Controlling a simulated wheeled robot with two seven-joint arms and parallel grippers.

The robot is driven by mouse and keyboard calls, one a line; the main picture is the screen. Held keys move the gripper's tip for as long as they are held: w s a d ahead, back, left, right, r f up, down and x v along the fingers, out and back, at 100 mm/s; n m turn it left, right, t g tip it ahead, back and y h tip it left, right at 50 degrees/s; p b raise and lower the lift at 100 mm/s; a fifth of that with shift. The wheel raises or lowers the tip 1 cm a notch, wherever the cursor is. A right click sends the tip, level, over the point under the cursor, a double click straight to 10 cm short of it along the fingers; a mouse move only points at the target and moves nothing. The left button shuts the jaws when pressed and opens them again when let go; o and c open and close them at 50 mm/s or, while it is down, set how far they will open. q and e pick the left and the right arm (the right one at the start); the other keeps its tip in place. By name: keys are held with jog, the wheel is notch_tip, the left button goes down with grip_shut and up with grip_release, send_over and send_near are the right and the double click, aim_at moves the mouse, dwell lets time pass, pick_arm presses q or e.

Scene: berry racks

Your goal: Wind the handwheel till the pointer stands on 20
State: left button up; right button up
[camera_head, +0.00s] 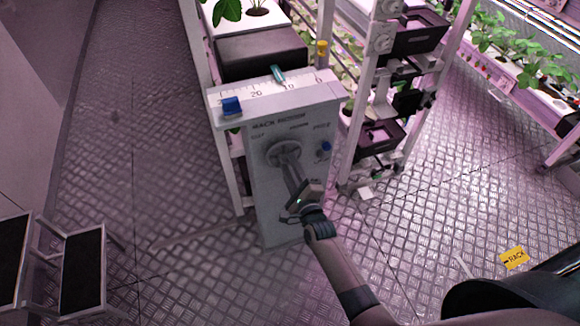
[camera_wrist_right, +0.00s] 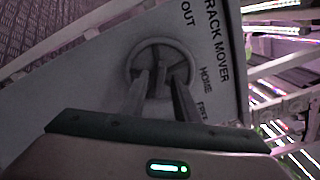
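A grey cabinet (camera_head: 290,190) marked as a rack mover stands in the middle of the head view. Its front bears a round handwheel (camera_head: 283,150), also in the right wrist view (camera_wrist_right: 135,62). On top is a white scale (camera_head: 245,94) with 20, 10 and 0 marked, 0 at the right. The teal pointer (camera_head: 278,74) stands near 10, right of 20. My right gripper (camera_head: 291,166) reaches to the wheel; its fingertips (camera_wrist_right: 157,83) lie at the wheel's inner part, either side of a dark spoke or hub. Whether they clamp it is unclear. My left gripper is out of view.
A blue block (camera_head: 232,106) sits at the scale's left end. A blue knob (camera_head: 325,148) is right of the wheel. Plant racks (camera_head: 360,90) stand behind and right. A step stool (camera_head: 82,265) is at lower left. Metal floor is open left of the cabinet.

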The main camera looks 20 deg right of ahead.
jog(key=c, duration=0.6)
grip_shut()
jog(key=shift+n, duration=0.4)
